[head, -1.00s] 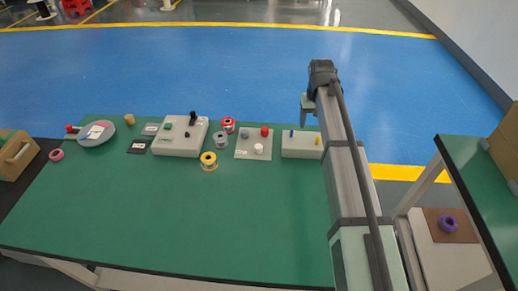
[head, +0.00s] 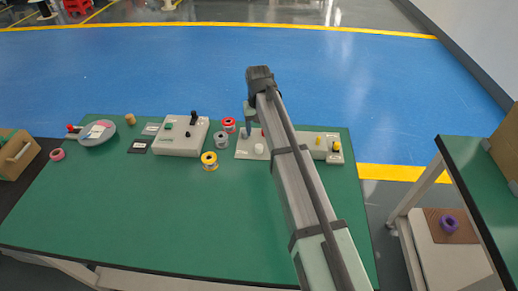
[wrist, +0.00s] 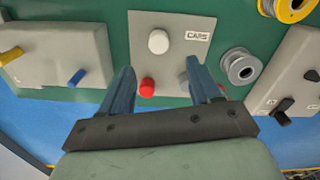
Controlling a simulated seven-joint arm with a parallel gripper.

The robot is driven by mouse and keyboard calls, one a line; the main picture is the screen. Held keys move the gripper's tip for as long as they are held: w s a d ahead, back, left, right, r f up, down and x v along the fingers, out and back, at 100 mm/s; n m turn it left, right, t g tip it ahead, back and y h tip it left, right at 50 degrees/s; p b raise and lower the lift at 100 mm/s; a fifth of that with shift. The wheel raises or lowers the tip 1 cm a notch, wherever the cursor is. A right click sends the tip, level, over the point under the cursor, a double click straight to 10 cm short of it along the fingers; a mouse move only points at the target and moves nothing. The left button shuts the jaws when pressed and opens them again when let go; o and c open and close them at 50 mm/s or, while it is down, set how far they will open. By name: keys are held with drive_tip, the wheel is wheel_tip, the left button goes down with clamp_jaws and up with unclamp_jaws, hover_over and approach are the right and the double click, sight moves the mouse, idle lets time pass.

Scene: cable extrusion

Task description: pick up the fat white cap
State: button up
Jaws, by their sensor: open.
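The fat white cap (head: 258,148) stands on the grey caps board (head: 243,153) in the head view. It also shows in the wrist view (wrist: 158,41), near the top centre, beside the "CAPS" label. My gripper (wrist: 160,68) is open and empty above the board, its two dark blue fingers pointing toward the white cap's side. The white cap lies beyond the fingertips in the wrist view, not between them. A red cap (wrist: 147,87) shows between the fingers, close to the left one. A grey cap is mostly hidden behind the right finger.
A grey box with blue and yellow pegs (wrist: 62,55) stands on one side of the board. A control box (head: 182,137) with a black knob stands on the other. Red, grey and yellow spools (head: 209,160) lie between them. The front of the green table (head: 150,210) is clear.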

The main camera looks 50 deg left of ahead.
sight(259, 146)
drive_tip(key=shift+d+f, duration=0.15)
drive_tip(key=shift+f, duration=3.75)
drive_tip(key=c, duration=1.1)
